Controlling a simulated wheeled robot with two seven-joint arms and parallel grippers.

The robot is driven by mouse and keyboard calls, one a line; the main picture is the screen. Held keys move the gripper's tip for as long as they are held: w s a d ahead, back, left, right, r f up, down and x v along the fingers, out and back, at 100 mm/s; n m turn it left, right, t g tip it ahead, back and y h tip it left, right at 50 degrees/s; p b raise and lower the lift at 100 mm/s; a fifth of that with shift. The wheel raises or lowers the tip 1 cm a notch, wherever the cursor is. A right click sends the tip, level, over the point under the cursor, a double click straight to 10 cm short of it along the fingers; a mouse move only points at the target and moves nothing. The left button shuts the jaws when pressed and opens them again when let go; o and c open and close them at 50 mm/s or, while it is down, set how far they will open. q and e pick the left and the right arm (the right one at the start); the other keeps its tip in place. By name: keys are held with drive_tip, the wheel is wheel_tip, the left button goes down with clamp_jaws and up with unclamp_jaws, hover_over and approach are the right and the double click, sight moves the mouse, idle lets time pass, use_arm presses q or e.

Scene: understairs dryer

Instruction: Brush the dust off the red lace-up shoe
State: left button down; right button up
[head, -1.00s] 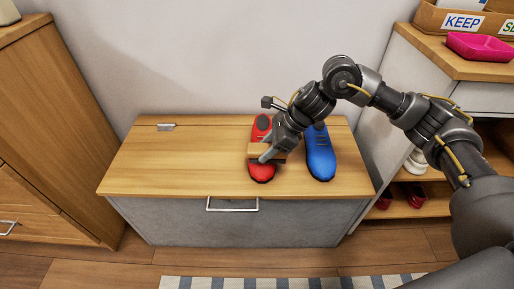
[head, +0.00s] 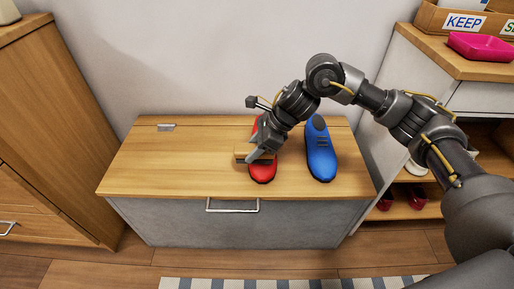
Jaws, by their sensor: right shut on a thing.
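The red lace-up shoe (head: 262,172) stands on the wooden top of the bench, its toe toward the front edge. My right gripper (head: 256,154) is over the shoe and hides its middle. It is shut on a brush with a wooden back (head: 241,151), held across the shoe and sticking out past its left side. The brush appears to touch the shoe, but the contact is hidden. Dust on the shoe is too small to tell. My left gripper is not in view.
A blue shoe (head: 320,152) stands right of the red one on the bench (head: 170,177). A small metal piece (head: 166,127) lies at the back left. A shelf with shoes, a pink tray (head: 480,46) and a KEEP box (head: 432,18) is at right.

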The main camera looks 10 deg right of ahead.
drive_tip(key=shift+s+d, duration=0.2)
drive_tip(key=shift+d, duration=0.6)
drive_tip(key=shift+s+d, duration=0.25)
drive_tip(key=shift+d, duration=0.5)
drive_tip(key=shift+s+d, duration=0.2)
drive_tip(key=shift+d, duration=0.6)
wheel_tip(320, 180, up, 7)
drive_tip(key=p, duration=0.4)
drive_tip(key=shift+r, duration=0.1)
